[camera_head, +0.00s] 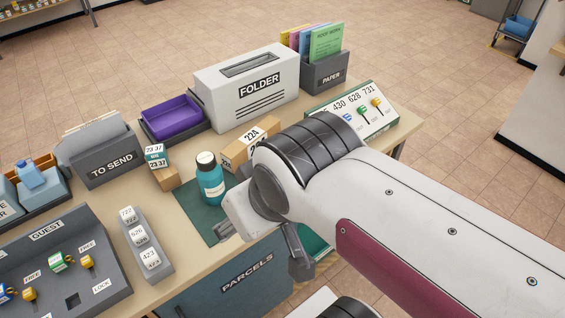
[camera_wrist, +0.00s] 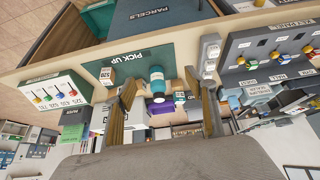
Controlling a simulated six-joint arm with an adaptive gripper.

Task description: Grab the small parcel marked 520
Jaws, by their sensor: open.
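In the wrist view, a small box with a white label that seems to read 520 (camera_wrist: 106,75) stands at the left of the green pick-up mat (camera_wrist: 140,57). In the head view, a brown parcel (camera_head: 236,157) bears a label that looks like 224. I cannot tell whether these are the same box. A teal bottle (camera_wrist: 157,82) stands on the mat, also in the head view (camera_head: 211,184). My gripper (camera_wrist: 168,108) is open and empty, its fingers either side of the bottle in the wrist view. In the head view, my arm hides part of the mat.
A rack of numbered blocks (camera_head: 147,250) and the guest key board (camera_head: 60,270) lie further left.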

